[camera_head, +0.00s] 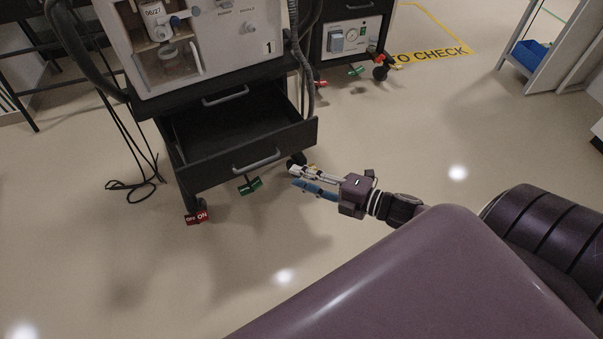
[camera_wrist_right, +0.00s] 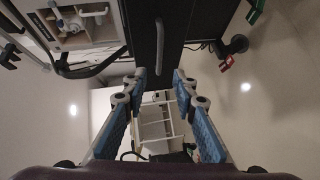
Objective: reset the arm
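My right gripper (camera_head: 313,180) is beside the right front corner of the black drawer cart (camera_head: 190,165) in the head view, apart from it. In the right wrist view my right gripper (camera_wrist_right: 152,92) has its two blue-padded fingers spread wide with nothing between them. Beyond the fingertips are the dark drawer front and its grey handle (camera_wrist_right: 159,48). My left gripper is in neither view.
The cart carries a ventilator (camera_head: 235,40) marked 1, and its lower drawer (camera_head: 245,150) stands pulled out. Red and green caster pedals (camera_head: 250,186) are near the floor. A second cart (camera_head: 345,40) stands behind. Cables (camera_head: 140,185) lie at left. The front floor is clear.

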